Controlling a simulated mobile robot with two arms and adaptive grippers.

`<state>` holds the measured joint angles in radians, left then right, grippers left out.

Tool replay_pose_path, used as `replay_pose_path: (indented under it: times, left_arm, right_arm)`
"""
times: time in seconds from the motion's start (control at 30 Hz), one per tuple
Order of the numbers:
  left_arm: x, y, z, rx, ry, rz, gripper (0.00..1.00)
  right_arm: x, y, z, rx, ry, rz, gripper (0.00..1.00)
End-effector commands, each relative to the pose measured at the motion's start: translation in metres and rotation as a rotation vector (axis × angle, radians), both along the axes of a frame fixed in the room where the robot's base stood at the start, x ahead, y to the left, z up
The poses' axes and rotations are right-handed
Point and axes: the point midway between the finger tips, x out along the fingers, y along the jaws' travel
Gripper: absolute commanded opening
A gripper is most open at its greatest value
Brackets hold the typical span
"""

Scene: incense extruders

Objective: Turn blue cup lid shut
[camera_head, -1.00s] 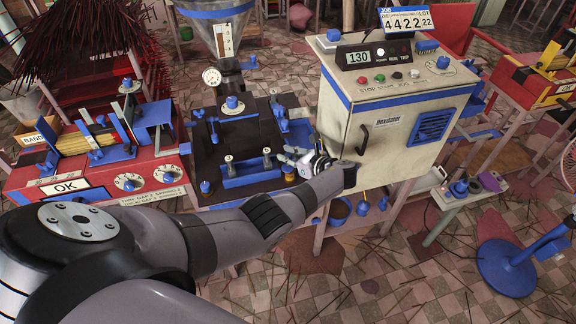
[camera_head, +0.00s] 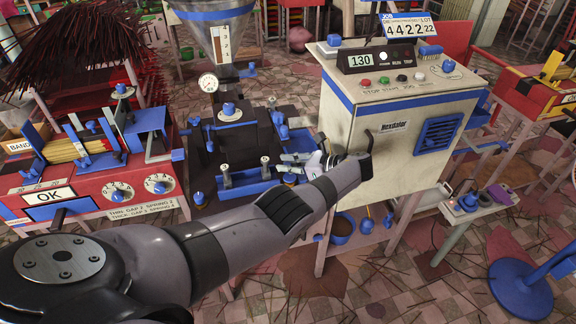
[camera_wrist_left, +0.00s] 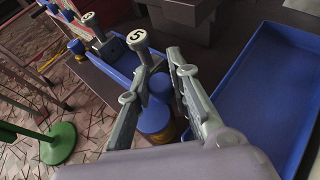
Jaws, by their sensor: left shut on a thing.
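The blue cup lid (camera_wrist_left: 154,117) is a small blue cylinder on a brass-coloured cup (camera_wrist_left: 163,136) in the left wrist view. In the head view the lid (camera_head: 290,178) shows small at the right end of the blue tray. My left gripper (camera_head: 301,164) reaches to it from the front right. In the wrist view its two fingers (camera_wrist_left: 171,72) stand on either side of the blue lid, close together and shut on it. The exact finger contact is partly hidden. My right gripper is not in view.
A blue tray (camera_wrist_left: 255,100) lies right of the fingers in the wrist view. A post marked 5 (camera_wrist_left: 136,38) stands close beyond the left finger. The cream control cabinet (camera_head: 365,170) stands right of my gripper. A red machine (camera_head: 75,185) is at left.

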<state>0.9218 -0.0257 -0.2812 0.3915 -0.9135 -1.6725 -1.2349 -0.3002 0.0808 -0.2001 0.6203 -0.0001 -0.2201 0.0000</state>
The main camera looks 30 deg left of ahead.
Motion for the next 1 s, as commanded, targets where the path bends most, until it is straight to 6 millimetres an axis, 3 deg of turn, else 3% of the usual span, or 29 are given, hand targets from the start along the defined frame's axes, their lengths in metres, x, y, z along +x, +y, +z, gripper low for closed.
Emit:
replay_pose_path:
  times: [0.07,0.1,0.2,0.57,1.0]
  left_arm:
    - [0.000,0.002,0.002,0.004,-0.001,0.000,0.00]
    - [0.000,0.002,0.002,0.004,-0.001,0.000,0.20]
    - [0.000,0.001,0.001,0.003,-0.001,0.000,0.27]
    - [0.001,-0.004,0.002,0.001,-0.002,-0.001,0.28]
    - [0.007,-0.062,0.027,0.001,-0.001,0.000,0.28]
  right_arm:
    - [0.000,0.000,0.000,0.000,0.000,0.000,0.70]
    - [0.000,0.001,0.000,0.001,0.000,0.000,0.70]
    - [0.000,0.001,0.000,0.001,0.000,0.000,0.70]
    - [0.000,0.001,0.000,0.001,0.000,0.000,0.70]
    - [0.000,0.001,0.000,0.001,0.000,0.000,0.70]
